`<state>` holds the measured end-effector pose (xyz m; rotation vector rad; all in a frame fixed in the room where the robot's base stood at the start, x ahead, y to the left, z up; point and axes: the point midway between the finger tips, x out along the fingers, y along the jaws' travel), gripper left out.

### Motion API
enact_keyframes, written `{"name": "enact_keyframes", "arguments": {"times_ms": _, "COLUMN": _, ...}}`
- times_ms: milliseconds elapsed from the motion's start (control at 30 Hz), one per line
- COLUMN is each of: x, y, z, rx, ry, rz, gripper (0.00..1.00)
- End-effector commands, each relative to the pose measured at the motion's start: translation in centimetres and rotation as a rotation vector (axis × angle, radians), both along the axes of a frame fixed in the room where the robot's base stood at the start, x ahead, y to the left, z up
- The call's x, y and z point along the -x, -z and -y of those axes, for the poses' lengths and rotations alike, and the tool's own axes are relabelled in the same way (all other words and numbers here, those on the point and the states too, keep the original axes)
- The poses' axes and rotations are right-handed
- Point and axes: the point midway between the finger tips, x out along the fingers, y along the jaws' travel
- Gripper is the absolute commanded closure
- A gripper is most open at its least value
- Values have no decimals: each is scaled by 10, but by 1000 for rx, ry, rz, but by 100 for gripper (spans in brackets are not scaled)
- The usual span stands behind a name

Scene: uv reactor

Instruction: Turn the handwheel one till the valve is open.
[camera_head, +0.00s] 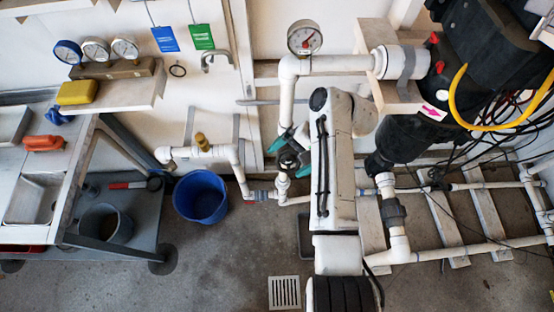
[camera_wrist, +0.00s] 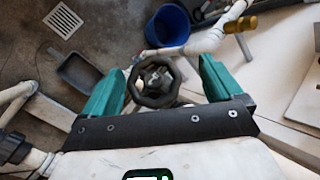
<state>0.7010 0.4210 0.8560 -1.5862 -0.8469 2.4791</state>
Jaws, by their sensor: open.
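The handwheel (camera_wrist: 133,78) is a black ring with several flats on a white pipe, seen between the two teal fingers of my gripper (camera_wrist: 158,88) in the wrist view. My gripper is open, with one finger on each side of the wheel. The fingers look apart from the rim; the depth between them and the wheel is hard to tell. In the head view the dark handwheel (camera_head: 289,160) shows left of my white arm, between the teal fingertips of my gripper (camera_head: 287,160). My arm hides part of the piping behind it.
A blue bucket (camera_head: 201,197) stands on the floor left of the valve pipe. A pressure gauge (camera_head: 305,38) tops the pipe above. A brass-coloured fitting (camera_head: 202,142) sits on the left pipe. A floor drain (camera_head: 284,292) and a dark tray (camera_wrist: 82,80) lie below. A steel cart (camera_head: 60,190) stands left.

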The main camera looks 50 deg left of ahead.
Motion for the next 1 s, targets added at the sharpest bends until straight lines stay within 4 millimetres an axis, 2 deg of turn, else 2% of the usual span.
{"name": "enact_keyframes", "arguments": {"times_ms": 33, "x": 3, "y": -12, "z": -2, "rx": -12, "ry": -4, "rz": 8, "gripper": 16}}
{"name": "enact_keyframes", "arguments": {"times_ms": 433, "x": 36, "y": -54, "z": 19, "rx": -8, "ry": -3, "rz": 8, "gripper": 16}}
{"name": "enact_keyframes", "arguments": {"times_ms": 567, "x": 52, "y": -60, "z": 29, "rx": -7, "ry": -3, "rz": 6, "gripper": 16}}
{"name": "enact_keyframes", "arguments": {"times_ms": 800, "x": 84, "y": -82, "z": 50, "rx": -4, "ry": -2, "rz": 5, "gripper": 16}}
{"name": "enact_keyframes", "arguments": {"times_ms": 1000, "x": 104, "y": -90, "z": 62, "rx": -4, "ry": -1, "rz": 6, "gripper": 16}}
